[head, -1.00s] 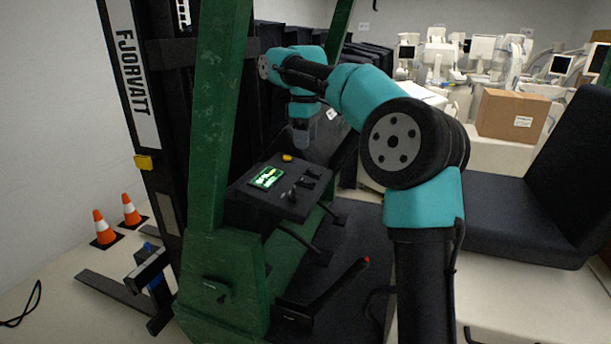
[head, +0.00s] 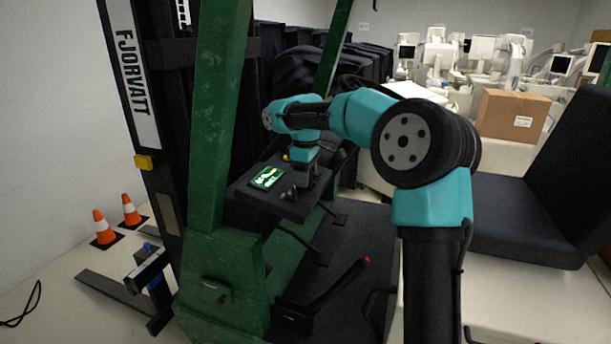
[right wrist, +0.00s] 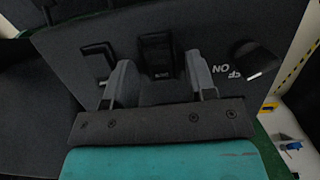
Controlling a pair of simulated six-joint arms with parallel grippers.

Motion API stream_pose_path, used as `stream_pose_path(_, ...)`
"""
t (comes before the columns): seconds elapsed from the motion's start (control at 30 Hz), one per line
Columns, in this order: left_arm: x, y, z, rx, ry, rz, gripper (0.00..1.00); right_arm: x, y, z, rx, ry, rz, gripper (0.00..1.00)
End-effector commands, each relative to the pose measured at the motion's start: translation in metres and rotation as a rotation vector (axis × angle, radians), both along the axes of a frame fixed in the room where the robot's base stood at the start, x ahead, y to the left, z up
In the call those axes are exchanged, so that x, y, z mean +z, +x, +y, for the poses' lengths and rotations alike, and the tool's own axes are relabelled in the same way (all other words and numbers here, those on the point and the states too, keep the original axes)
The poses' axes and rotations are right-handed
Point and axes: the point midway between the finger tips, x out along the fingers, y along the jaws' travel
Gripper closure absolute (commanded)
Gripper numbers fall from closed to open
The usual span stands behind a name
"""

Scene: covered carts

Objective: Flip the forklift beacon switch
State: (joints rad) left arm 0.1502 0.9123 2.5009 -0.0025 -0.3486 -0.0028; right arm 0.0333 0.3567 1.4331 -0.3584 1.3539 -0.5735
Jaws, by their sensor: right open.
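The forklift's dark control panel (head: 250,192) has a lit green display (head: 267,178), a yellow button (head: 286,157) and small dark levers (head: 289,194). My right gripper (head: 304,187) points down at the panel's right part, hiding the switches there. In the right wrist view, the open fingers (right wrist: 161,80) stand on either side of a black rocker switch (right wrist: 157,57), with nothing visibly gripped. A second rocker switch (right wrist: 98,62) is to the left. A dark knob (right wrist: 255,60) with "OFF" and "ON" markings is to the right. Which one is the beacon switch cannot be read. My left gripper is out of view.
A green forklift post (head: 215,120) rises left of the panel. A red-tipped lever (head: 340,282) stands below it, and a black seat (head: 520,215) is at the right. Orange cones (head: 103,227) stand at the left. A cardboard box (head: 510,115) is behind.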

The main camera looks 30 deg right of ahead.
Motion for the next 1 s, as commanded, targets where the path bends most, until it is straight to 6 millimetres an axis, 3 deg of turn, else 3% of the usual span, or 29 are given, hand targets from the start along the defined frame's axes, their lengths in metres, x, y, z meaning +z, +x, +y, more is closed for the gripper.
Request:
stream_pose_path(0.1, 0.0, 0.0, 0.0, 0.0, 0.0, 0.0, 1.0, 0.0002, 0.0001, 0.0001, 0.0, 0.0, 0.0, 0.51)
stream_pose_path(0.6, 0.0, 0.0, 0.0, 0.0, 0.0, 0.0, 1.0, 0.0005, 0.0002, 0.0001, 0.0, 0.0, 0.0, 0.98)
stream_pose_path(1.0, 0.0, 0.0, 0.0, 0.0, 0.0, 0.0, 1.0, 0.0005, -0.0044, -0.0034, -0.002, 0.095, -0.132, 0.98)
